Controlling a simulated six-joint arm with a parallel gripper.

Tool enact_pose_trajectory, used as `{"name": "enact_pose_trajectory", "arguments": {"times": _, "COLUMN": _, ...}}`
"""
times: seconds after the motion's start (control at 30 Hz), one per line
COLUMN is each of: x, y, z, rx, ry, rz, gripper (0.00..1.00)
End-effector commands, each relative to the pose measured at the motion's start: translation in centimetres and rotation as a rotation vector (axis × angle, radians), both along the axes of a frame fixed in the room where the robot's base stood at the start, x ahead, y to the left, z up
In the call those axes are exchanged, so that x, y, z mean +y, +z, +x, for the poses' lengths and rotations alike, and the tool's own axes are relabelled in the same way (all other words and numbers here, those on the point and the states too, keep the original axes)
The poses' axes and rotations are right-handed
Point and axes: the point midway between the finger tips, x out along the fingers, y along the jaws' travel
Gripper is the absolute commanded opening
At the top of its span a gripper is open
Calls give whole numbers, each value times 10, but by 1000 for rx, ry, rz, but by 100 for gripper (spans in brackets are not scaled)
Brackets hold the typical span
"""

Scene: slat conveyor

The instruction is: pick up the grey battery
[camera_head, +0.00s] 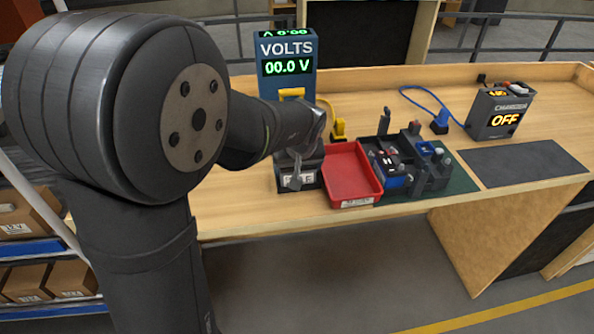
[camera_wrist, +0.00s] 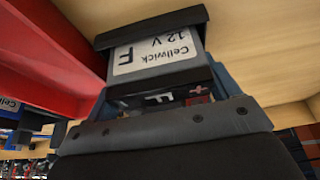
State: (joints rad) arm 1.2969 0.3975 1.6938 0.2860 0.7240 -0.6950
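A dark battery with a light label reading "Cellwick 12 V F" (camera_wrist: 155,52) fills the middle of the wrist view, upside down there. Its top shows an "F" mark and a red plus sign. In the head view the dark battery block (camera_head: 300,174) is at the front of the bench, left of the red tray, partly hidden by my gripper. My gripper (camera_head: 295,172) points down at it. In the wrist view, the fingers (camera_wrist: 163,88) lie along both sides of the battery, very close. Whether they press on it cannot be told.
The red tray (camera_head: 349,173) stands close beside the battery. Right of it are dark holders (camera_head: 432,172) on a green mat. A volts meter (camera_head: 287,50) and yellow parts (camera_head: 339,130) stand behind. The charger (camera_head: 500,112) reads OFF beside a clear dark mat (camera_head: 522,163).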

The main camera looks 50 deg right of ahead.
Motion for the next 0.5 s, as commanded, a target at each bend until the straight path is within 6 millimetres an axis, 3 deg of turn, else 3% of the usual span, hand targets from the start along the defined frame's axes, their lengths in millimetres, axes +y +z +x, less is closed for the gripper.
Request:
{"name": "enact_pose_trajectory", "arguments": {"times": 0.03, "x": 0, "y": 0, "z": 0, "rx": 0, "ry": 0, "rz": 0, "gripper": 67}}
{"name": "enact_pose_trajectory", "arguments": {"times": 0.1, "x": 0, "y": 0, "z": 0, "rx": 0, "ry": 0, "rz": 0, "gripper": 53}}
{"name": "enact_pose_trajectory", "arguments": {"times": 0.17, "x": 0, "y": 1, "z": 0, "rx": -1, "ry": 0, "rz": -1, "gripper": 48}}
{"name": "enact_pose_trajectory", "arguments": {"times": 0.5, "x": 0, "y": 9, "z": 0, "rx": -1, "ry": 0, "rz": -2, "gripper": 48}}
